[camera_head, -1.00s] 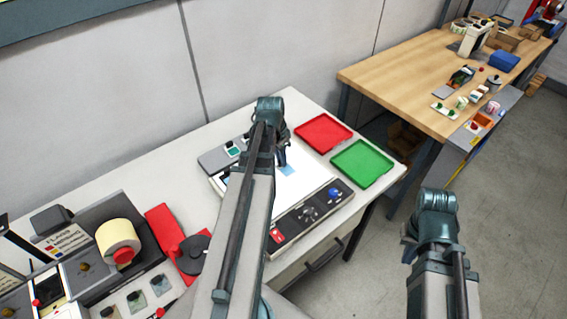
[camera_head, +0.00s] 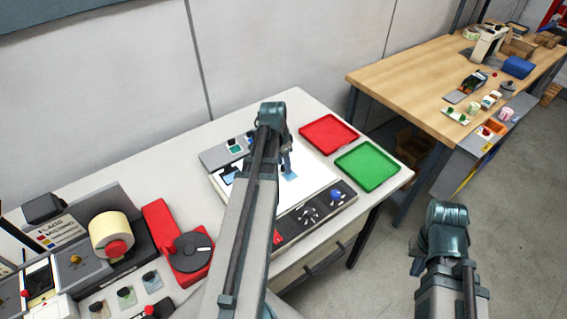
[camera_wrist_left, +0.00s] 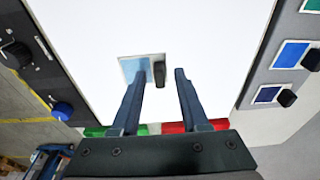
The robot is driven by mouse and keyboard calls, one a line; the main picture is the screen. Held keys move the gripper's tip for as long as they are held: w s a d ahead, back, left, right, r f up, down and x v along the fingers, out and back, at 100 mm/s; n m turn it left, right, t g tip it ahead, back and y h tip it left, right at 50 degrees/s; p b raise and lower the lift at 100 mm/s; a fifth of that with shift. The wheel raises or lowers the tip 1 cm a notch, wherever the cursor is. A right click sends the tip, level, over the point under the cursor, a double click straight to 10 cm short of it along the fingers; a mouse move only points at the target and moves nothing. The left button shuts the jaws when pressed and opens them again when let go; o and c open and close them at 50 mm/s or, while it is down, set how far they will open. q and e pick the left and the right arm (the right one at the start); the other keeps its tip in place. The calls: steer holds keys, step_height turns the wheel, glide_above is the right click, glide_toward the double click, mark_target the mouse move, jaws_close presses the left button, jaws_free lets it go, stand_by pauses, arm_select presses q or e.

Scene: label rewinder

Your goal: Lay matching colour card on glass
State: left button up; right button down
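A light blue card (camera_head: 289,176) with a black knob lies on the white glass (camera_head: 312,172) of the light box. In the left wrist view, the card (camera_wrist_left: 128,68) shows beside the fingers, and its knob stands between the two fingertips. My left gripper (camera_wrist_left: 162,73) is open over the card, with a gap beside the knob; in the head view it (camera_head: 286,166) partly hides the card. Darker blue cards (camera_wrist_left: 290,54) with black knobs sit on the grey strip beside the glass. My right gripper (camera_head: 418,267) hangs off the table at the right; its fingers are mostly hidden.
A red tray (camera_head: 328,134) and a green tray (camera_head: 367,166) lie right of the light box. A control panel (camera_head: 318,212) with knobs runs along its front. The rewinder with a cream roll (camera_head: 110,236) and a red dial unit (camera_head: 187,252) stand at the left.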

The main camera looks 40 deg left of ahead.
mark_target(280, 173)
arm_select(q)
step_height(280, 173, up, 12)
steer(key=s+p, duration=0.1)
steer(key=p, duration=1.1)
steer(key=shift+s+a, duration=0.2)
steer(key=shift+s, duration=0.15)
steer(key=w+d+g, duration=0.1)
steer(key=d, duration=1.8)
steer(key=s+d, duration=0.3)
steer(key=d, duration=0.6)
steer(key=s+d+g+y, duration=0.1)
steer(key=s+d, duration=0.3)
steer(key=d, duration=0.5)
steer(key=shift+s+y, duration=0.15)
steer(key=shift+y, duration=0.15)
